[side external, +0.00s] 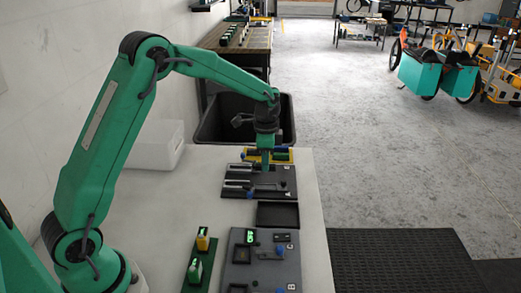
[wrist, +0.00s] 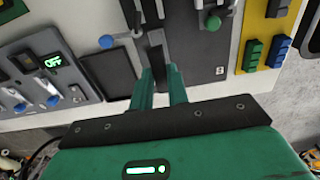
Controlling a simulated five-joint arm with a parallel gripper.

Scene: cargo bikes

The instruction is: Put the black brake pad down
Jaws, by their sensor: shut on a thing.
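My gripper (side external: 266,167) points down over the dark board (side external: 233,193) at the far end of the white table. In the wrist view its two green fingers (wrist: 161,84) are shut on the black brake pad (wrist: 156,52), a narrow dark piece between the fingertips. The dark board (wrist: 198,60) lies beneath, with a green-knobbed lever (wrist: 213,22) and a blue-knobbed lever (wrist: 106,41) close by. I cannot tell whether the pad touches the board. In the side view the pad is too small to make out.
An empty black tray (side external: 278,227) lies nearer than the board, then a grey panel (side external: 240,278) with a green display. A yellow tray (wrist: 245,30) with green and blue blocks lies beyond the board. A black bin (side external: 289,112) stands past the table's far end.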

